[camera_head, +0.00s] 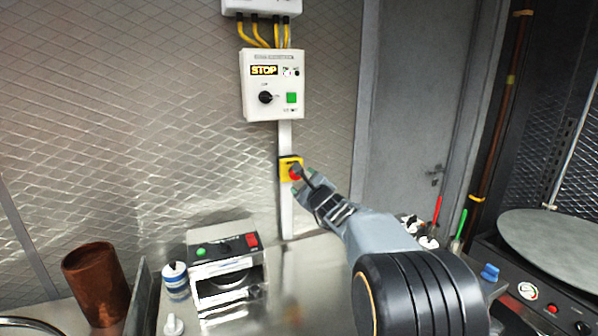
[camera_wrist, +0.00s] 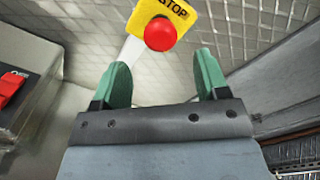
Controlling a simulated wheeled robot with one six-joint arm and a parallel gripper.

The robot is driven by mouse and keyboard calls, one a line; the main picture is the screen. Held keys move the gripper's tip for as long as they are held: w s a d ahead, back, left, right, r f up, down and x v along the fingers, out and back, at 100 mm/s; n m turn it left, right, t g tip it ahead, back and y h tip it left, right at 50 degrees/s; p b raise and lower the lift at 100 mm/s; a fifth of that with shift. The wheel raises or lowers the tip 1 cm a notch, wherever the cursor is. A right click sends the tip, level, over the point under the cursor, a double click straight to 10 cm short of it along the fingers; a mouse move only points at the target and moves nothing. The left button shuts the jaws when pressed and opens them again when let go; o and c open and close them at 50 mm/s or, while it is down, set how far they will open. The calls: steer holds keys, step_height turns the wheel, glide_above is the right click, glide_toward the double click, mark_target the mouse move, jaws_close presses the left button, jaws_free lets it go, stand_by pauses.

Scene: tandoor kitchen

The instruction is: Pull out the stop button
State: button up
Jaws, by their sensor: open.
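The stop button is a round red knob on a yellow plate, fixed to a pale vertical strip on the wall. In the head view the red knob (camera_head: 295,173) is partly covered by my gripper.
A white control box (camera_head: 272,85) with a STOP label hangs above the button. Below stand a metal device (camera_head: 226,268) with green and red buttons, a white-blue bottle (camera_head: 175,281) and a copper cup (camera_head: 97,284). A round plate (camera_head: 555,240) lies at right.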

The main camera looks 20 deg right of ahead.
steer(key=shift+w+p, duration=1.1)
steer(key=shift+w, duration=2.45)
